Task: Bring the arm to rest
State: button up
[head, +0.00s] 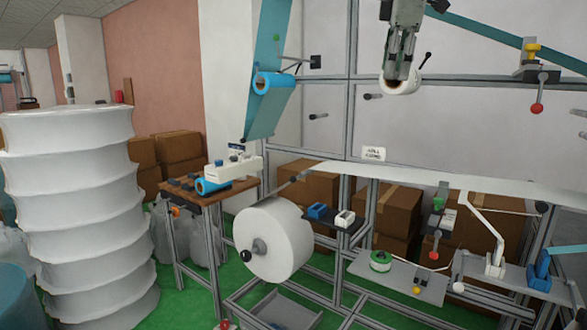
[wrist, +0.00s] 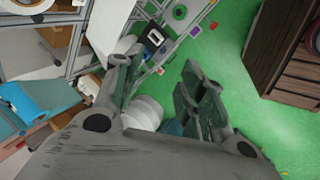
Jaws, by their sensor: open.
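My gripper (head: 400,65) hangs at the top of the head view, right of centre, fingers pointing down. Its tips overlap a white roll (head: 408,84) with a brown core on the machine's upper frame; I cannot tell from this view whether they touch. In the wrist view my gripper (wrist: 160,72) has its two fingers spread apart with nothing between the tips. Green floor and part of the machine show beyond them.
The machine frame fills the right, with a large white roll (head: 272,238) and a blue roll (head: 268,84). A wooden table (head: 238,190) stands left of it. A tall white stack (head: 75,215) stands at the left. A brown cabinet (wrist: 288,50) shows in the wrist view.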

jog(key=s+d+f+m, duration=0.4)
jog(key=s+f+m, duration=0.1)
jog(key=s+f, duration=0.3)
jog(key=s+d+f+m, duration=0.5)
jog(key=s+f, duration=0.3)
jog(key=f, duration=0.3)
jog(key=s+d+f+m, duration=0.5)
jog(key=s+f, duration=0.4)
jog(key=f, duration=0.1)
jog(key=shift+d+f, duration=0.15)
jog(key=shift+d, duration=0.1)
jog(key=shift+a, duration=0.1)
jog(key=shift+c, duration=0.5)
